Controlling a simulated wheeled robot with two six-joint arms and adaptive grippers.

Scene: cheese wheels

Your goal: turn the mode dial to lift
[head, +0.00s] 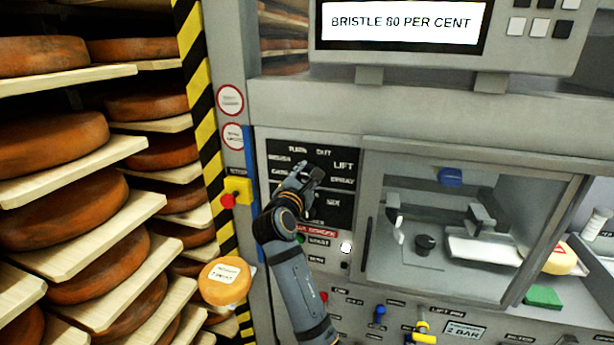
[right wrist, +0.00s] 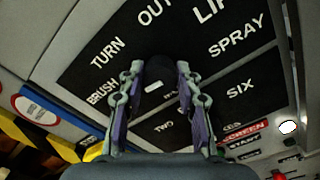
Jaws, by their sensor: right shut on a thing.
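The mode dial (right wrist: 158,72) is a black knob on a black label plate (head: 343,213), with a small pale mark on it. My right gripper (right wrist: 155,78) is shut on the dial, one finger on each side in the right wrist view. In the head view my right gripper (head: 308,178) hides most of the dial. Labels around it read BRUSH, TURN, OUT, LIFT (head: 344,166) and SPRAY. LIFT lies up and to the right of the dial. I cannot tell which label the pale mark points to. My left gripper is not in view.
A red button on a yellow box (head: 238,190) is just left of my right gripper. A glass-fronted chamber (head: 372,235) stands to the right. A display (head: 400,22) above reads BRISTLE 80 PER CENT. Shelves of cheese wheels (head: 55,150) fill the left.

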